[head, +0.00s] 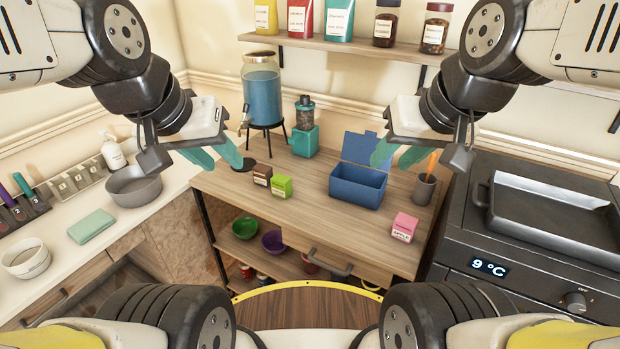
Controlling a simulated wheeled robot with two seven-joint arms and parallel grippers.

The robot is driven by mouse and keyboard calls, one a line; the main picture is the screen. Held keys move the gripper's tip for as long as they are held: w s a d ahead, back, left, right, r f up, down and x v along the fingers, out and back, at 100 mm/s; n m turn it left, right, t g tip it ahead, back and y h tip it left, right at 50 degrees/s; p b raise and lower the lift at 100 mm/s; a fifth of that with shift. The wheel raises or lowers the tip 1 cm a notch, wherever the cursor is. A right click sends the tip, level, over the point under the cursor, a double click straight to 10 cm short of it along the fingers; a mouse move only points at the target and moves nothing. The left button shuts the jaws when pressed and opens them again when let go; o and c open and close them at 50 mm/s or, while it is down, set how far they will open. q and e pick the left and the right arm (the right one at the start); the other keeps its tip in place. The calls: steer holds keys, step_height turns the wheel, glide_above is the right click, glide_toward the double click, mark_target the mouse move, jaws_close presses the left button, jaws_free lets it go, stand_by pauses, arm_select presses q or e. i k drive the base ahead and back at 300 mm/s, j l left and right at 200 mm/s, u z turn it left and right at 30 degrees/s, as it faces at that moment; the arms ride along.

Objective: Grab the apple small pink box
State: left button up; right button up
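The small pink box (405,226) stands on the wooden cabinet top near its front right. Its white label seems to read "APPLE". My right gripper (396,157) hangs above and behind the pink box, apart from it. Its two teal fingers are spread with nothing between them. My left gripper (218,158) is over the left part of the cabinet, far from the pink box. Its teal fingers hold nothing visible, and from this angle they look apart.
A blue open-lidded bin (357,187) stands behind the pink box. A green box (281,186) and a brown box (262,175) stand left. A grey cup (424,190) is at the right, near the oven (490,240). The wood between the green and pink boxes is clear.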

mark_target(404, 227)
steer(key=l+z, duration=0.25)
steer(key=l, duration=1.3)
